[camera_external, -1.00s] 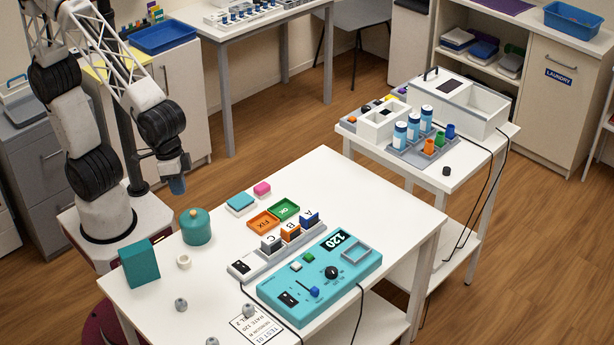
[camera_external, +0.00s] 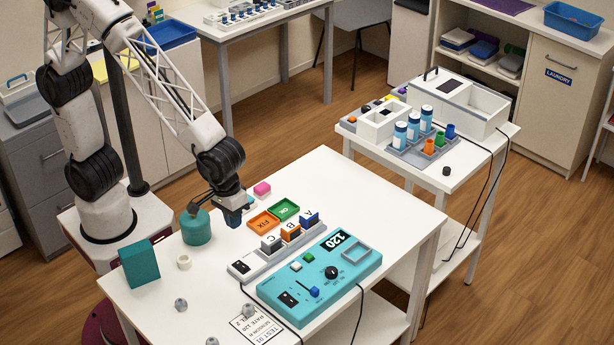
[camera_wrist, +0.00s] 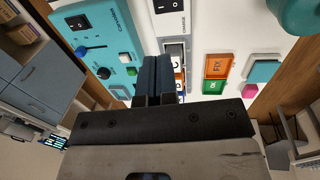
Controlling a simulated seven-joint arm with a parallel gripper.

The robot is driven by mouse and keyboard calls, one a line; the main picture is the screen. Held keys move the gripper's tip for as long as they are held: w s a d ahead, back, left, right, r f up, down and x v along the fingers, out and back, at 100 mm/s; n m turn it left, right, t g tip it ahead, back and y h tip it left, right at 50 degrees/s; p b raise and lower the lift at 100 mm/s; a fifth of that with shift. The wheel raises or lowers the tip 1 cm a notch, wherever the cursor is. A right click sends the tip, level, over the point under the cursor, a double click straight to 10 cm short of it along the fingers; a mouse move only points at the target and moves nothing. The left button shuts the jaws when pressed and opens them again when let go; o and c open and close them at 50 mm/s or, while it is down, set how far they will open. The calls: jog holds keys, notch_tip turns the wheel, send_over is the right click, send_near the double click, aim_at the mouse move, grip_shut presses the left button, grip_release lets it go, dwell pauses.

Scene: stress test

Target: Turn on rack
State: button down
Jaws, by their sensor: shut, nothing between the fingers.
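The rack is a long pale grey strip (camera_external: 262,263) on the white table, with blocks A (camera_external: 309,218), B (camera_external: 290,232) and C (camera_external: 270,243) standing along it. Its black rocker switch (camera_external: 241,267) is at the near left end; the switch also shows at the top of the wrist view (camera_wrist: 171,4). I cannot tell which way the rocker is set. My gripper (camera_external: 234,221) is shut and empty, pointing down above the table, behind and left of the rack. In the wrist view its blue fingers (camera_wrist: 154,78) are together and cover part of the rack.
A teal console (camera_external: 318,277) with its own black switch, slider and knob lies right beside the rack. Orange FIX (camera_external: 263,221) and green OK (camera_external: 285,209) trays lie behind it. A teal pot (camera_external: 196,227) stands close left of my gripper. Cables hang off the table.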

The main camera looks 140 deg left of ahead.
aim_at(244, 267)
jog(key=shift+f, duration=0.1)
jog(key=shift+w+f, duration=0.3)
jog(key=shift+f, duration=2)
jog(key=shift+w+f, duration=0.35)
jog(key=shift+f, duration=1.9)
jog(key=shift+w+f, duration=0.3)
jog(key=shift+f, duration=2)
